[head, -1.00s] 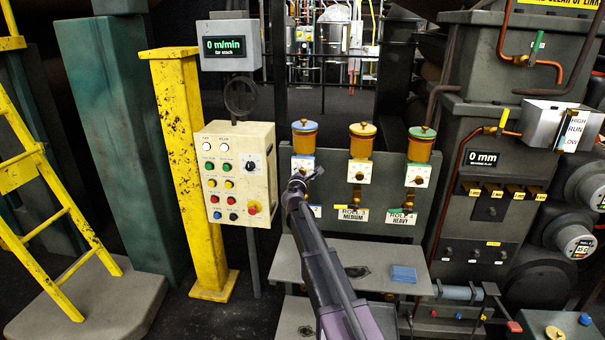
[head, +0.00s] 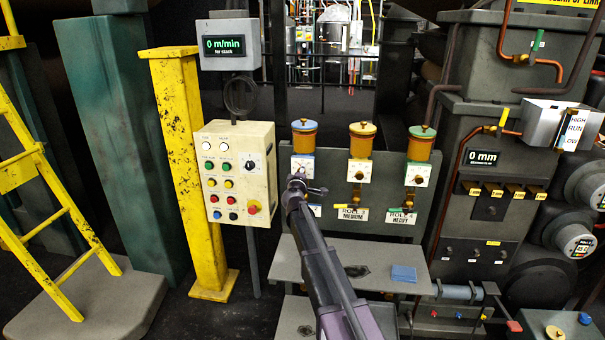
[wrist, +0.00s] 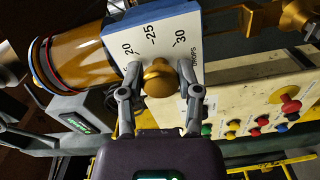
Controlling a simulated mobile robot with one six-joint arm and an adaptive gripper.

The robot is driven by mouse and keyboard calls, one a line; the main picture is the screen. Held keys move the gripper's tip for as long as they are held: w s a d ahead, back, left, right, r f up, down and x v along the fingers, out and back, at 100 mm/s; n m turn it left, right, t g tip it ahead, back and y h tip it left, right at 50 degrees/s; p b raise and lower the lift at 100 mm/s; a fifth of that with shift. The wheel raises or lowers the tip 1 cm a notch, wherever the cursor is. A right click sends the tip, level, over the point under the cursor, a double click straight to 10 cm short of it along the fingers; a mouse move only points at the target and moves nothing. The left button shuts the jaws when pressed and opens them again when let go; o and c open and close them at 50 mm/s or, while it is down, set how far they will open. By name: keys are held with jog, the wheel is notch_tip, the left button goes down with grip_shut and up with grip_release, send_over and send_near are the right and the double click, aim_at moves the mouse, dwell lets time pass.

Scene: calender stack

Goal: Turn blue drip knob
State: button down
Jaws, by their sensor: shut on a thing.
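The blue drip oiler is the left one of three on a grey panel, with a blue-rimmed lid, an amber cup (head: 304,140) and a white dial plate (head: 303,162). In the wrist view, its blue-edged plate (wrist: 152,38) shows the marks 20, 25 and 30, tilted in the picture. The round brass knob (wrist: 158,78) sits in front of the plate. My gripper (wrist: 159,70) has a finger on each side of the knob and is shut on it. In the head view my gripper (head: 299,183) covers the knob.
A cream button box (head: 235,172) stands close on the left. A grey shelf (head: 340,262) with a blue cloth (head: 403,273) lies below.

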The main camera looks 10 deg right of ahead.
jog(key=m, duration=0.6)
jog(key=shift+w, duration=0.15)
jog(key=shift+m, duration=0.3)
jog(key=shift+c, duration=1.5)
grip_release()
jog(key=v, duration=1.2)
